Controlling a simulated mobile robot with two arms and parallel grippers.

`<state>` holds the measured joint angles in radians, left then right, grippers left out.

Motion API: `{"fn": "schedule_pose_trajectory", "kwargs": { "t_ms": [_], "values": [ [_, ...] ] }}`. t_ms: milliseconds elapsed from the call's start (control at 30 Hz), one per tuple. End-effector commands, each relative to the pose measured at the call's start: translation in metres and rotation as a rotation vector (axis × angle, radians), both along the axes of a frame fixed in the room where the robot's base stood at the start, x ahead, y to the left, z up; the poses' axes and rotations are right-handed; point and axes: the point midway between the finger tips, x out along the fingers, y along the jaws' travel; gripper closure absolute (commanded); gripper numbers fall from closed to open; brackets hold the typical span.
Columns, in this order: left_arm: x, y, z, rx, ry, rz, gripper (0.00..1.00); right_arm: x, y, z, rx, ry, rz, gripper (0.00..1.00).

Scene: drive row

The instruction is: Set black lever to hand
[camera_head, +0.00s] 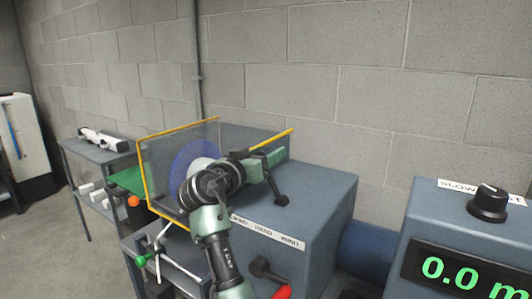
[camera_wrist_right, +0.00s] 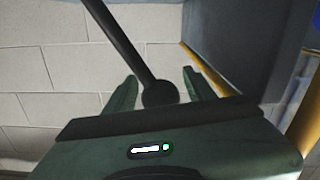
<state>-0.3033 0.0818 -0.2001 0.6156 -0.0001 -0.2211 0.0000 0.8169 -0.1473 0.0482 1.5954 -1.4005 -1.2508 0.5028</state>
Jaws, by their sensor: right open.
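The black lever (camera_head: 274,185) stands on top of the blue-grey machine box, its round base behind a label strip (camera_head: 268,232) that reads HAND in its middle. My right gripper (camera_head: 270,157) is at the lever's upper end, with its fingers open. In the right wrist view the lever's black rod (camera_wrist_right: 122,42) ends in a ball (camera_wrist_right: 159,93) that lies between the two open green fingers (camera_wrist_right: 160,88). I cannot tell whether either finger touches it. The lever's top end is hidden by the gripper in the head view. My left gripper is not in view.
A clear guard with yellow edges (camera_head: 147,190) and a blue disc (camera_head: 190,160) stand close left of my right arm. A console (camera_head: 468,240) with a black knob (camera_head: 487,203) is at right.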

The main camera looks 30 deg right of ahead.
Motion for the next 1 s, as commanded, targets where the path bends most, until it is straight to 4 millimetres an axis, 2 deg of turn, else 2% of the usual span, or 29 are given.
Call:
{"fn": "schedule_pose_trajectory", "kwargs": {
  "t_ms": [33, 167, 300, 367, 633, 1000],
  "values": [
    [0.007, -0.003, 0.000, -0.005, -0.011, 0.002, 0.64, 0.000, 0.000, 0.000, 0.000, 0.000, 0.000, 0.45],
    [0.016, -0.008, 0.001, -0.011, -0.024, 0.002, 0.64, 0.000, 0.000, 0.000, 0.000, 0.001, 0.000, 0.45],
    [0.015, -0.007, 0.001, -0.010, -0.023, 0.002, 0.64, 0.000, 0.000, 0.000, 0.000, 0.001, 0.000, 0.84],
    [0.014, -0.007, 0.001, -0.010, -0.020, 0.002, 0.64, 0.000, 0.000, 0.000, 0.000, 0.001, 0.000, 1.00],
    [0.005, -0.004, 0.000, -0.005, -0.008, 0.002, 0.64, 0.000, 0.000, 0.000, -0.001, 0.001, 0.000, 1.00],
    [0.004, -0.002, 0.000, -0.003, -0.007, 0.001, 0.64, 0.000, 0.001, 0.000, -0.001, 0.001, 0.000, 1.00]
  ]
}}
